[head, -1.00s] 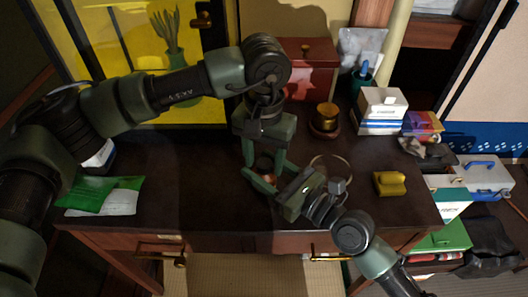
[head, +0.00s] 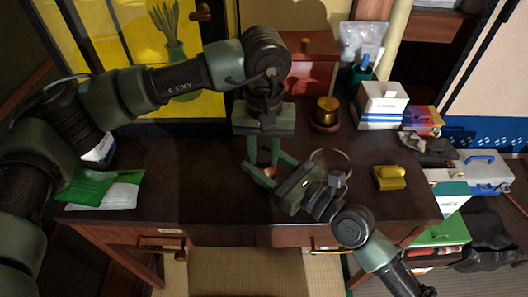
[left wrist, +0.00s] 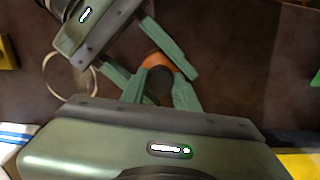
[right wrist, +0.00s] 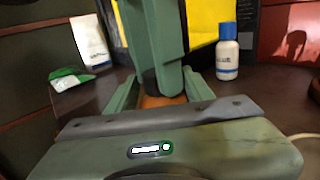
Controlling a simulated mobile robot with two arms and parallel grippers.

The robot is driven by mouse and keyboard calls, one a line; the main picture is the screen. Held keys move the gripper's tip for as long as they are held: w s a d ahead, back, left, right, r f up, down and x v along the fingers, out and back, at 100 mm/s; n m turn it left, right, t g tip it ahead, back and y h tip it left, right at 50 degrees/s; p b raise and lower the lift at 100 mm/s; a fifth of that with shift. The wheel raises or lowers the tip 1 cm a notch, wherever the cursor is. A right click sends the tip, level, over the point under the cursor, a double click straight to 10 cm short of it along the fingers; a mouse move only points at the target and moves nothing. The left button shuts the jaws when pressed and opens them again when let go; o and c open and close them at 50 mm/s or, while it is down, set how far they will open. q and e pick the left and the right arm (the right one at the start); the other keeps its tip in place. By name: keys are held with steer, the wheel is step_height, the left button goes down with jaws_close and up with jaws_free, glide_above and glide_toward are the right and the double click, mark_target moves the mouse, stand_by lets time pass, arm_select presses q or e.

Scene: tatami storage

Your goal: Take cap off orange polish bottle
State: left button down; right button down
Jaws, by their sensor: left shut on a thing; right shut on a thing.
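The orange polish bottle (left wrist: 185,67) stands on the dark desk, mostly hidden by both grippers. Its dark cap (left wrist: 158,86) shows in the left wrist view. In the head view only a small orange patch (head: 268,170) is visible. My left gripper (head: 264,162) reaches down from above, its fingers shut on the cap. My right gripper (head: 270,174) comes from the front right, low over the desk, its fingers shut around the bottle's body. In the right wrist view a bit of orange (right wrist: 160,101) shows between green fingers. I cannot see whether cap and bottle are apart.
A wire ring (head: 331,166) is close to my right gripper. A gold-topped jar (head: 326,112), a yellow object (head: 389,178) and a white box (head: 381,105) stand to the right. A green and white packet (head: 104,189) lies left. The desk's left middle is clear.

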steer(key=shift+f, duration=0.3)
arm_select(q)
steer(key=c, duration=1.1)
jaws_free()
steer(key=shift+o, duration=0.2)
steer(key=shift+r, duration=2.3)
arm_select(e)
steer(key=c, duration=0.8)
jaws_free()
steer(key=o, duration=0.3)
steer(key=shift+r, duration=0.1)
